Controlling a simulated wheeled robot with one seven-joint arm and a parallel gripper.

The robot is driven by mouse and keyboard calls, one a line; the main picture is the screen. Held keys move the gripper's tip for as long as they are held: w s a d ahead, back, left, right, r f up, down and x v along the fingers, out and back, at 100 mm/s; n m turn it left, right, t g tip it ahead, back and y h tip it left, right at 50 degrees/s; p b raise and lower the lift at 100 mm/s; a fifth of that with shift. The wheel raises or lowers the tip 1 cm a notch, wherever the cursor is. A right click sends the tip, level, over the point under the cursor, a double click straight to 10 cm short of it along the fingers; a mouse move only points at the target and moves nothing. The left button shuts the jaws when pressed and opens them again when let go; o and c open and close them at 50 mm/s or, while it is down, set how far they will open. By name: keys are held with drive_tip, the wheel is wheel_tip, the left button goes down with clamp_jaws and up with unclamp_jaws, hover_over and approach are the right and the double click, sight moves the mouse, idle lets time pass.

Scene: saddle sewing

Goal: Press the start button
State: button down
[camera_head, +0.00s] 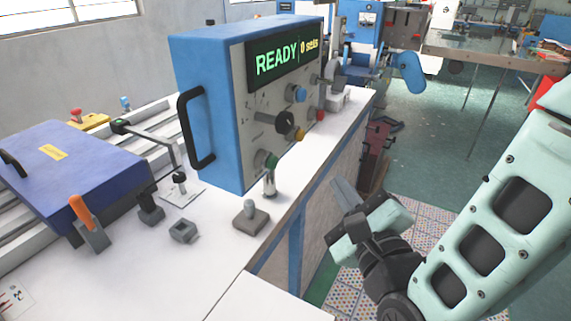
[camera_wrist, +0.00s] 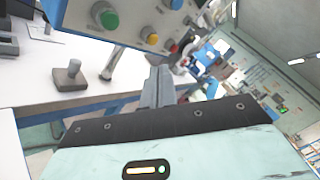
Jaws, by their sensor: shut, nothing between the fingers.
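The blue control box (camera_head: 205,110) stands on the white bench, its grey panel facing right. Its display (camera_head: 283,54) reads "READY" and "0 sets". A green button (camera_head: 268,161) sits low on the panel; it also shows at the top left of the wrist view (camera_wrist: 106,16). My gripper (camera_head: 337,184) is shut and empty, right of the panel and beyond the bench edge, apart from the buttons. Its fingers (camera_wrist: 157,80) point toward the lower panel area in the wrist view.
The panel also has blue (camera_head: 297,93), yellow (camera_head: 299,134) and red (camera_head: 319,115) buttons and a black knob (camera_head: 286,122). A metal post (camera_head: 269,183) stands just below the green button. A grey block with a peg (camera_head: 251,216) sits near the bench edge.

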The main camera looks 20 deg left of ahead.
sight(273, 163)
drive_tip(key=a+p, duration=0.1)
drive_tip(key=a, duration=0.7)
drive_tip(key=shift+w+a, duration=0.35)
drive_tip(key=shift+a, duration=0.05)
idle(2.0)
drive_tip(key=shift+a+b, duration=0.4)
drive_tip(key=shift+a, duration=0.05)
